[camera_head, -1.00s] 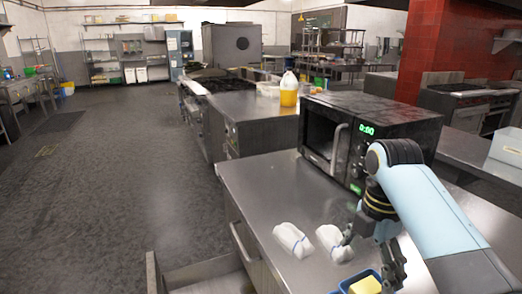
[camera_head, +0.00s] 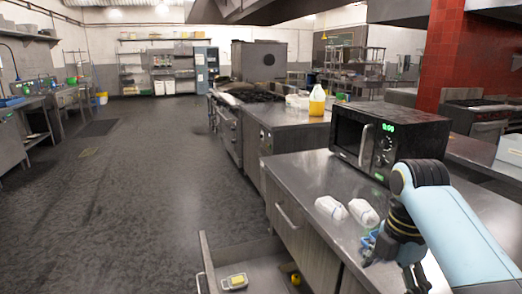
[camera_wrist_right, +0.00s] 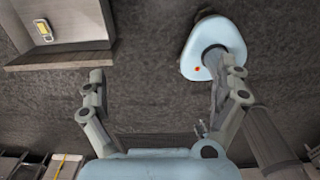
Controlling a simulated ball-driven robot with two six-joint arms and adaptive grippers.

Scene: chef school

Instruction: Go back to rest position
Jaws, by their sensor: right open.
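My right gripper (camera_head: 394,268) is low at the right in the head view, beside the near part of the steel counter (camera_head: 318,176). In the right wrist view the two fingers of this gripper (camera_wrist_right: 165,78) stand wide apart with only dark floor between them, so it is open and empty. My left gripper is not in view.
Two white wrapped items (camera_head: 330,208) and a blue thing (camera_head: 368,243), partly hidden by my arm, are on the counter. A microwave (camera_head: 388,140) stands behind. An open drawer (camera_head: 245,265) juts out below, holding a small yellow-and-white item (camera_head: 235,282). Floor at left is clear.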

